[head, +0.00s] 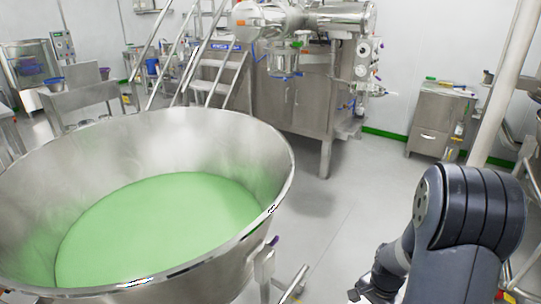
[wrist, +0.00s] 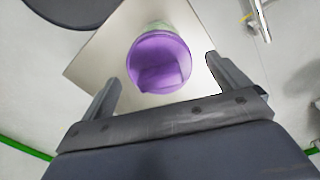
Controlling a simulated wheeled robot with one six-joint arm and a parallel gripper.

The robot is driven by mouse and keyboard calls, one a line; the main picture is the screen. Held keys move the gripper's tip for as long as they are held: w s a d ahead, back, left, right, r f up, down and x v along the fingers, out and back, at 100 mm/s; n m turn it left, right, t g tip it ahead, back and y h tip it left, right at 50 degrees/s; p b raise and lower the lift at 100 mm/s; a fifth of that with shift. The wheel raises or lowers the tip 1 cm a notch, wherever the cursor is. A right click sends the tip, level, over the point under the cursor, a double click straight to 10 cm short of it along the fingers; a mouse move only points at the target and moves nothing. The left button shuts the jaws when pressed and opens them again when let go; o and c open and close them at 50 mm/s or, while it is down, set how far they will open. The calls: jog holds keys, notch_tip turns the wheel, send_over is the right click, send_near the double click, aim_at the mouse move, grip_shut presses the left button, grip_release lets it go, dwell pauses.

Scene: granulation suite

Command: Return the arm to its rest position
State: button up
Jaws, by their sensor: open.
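My arm (head: 465,215) rises at the lower right of the head view, bent at a dark rounded joint. My gripper (head: 372,290) shows partly at the bottom edge there, just right of the large steel bowl. In the wrist view my gripper (wrist: 161,68) is open, its two fingers wide apart with nothing held. A purple round container (wrist: 159,62) appears between the fingers over a pale flat square surface (wrist: 95,66). A gap shows on both sides of it; its distance from the fingers is hard to tell.
The large steel bowl (head: 250,128) of green material fills the left foreground, close to my arm. A steel machine (head: 290,100) with steps stands behind. A steel cabinet (head: 440,115) stands at back right, near a pale post (head: 497,85). Open floor (head: 350,190) lies between.

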dwell(0.4)
jog(key=shift+f+b, duration=0.15)
jog(key=shift+b, duration=0.15)
notch_tip(320, 180, up, 10)
jog(key=shift+r+p, duration=0.1)
jog(key=shift+p, duration=0.35)
jog(key=shift+s, duration=0.1)
notch_tip(320, 180, down, 10)
jog(key=shift+f+b, duration=0.1)
jog(key=shift+b, duration=0.3)
notch_tip(320, 180, up, 7)
jog(key=p, duration=0.5)
jog(key=shift+p, duration=0.3)
jog(key=shift+n, duration=0.7)
jog(key=w+f+b, duration=0.1)
jog(key=b, duration=0.1)
jog(key=w+a+f+b, duration=0.1)
jog(key=w+b, duration=0.1)
jog(key=shift+w+a, duration=0.2)
jog(key=shift+w+a+f+n+b, duration=0.1)
jog(key=shift+w+a+n+b, duration=0.4)
jog(key=shift+w+b, duration=0.3)
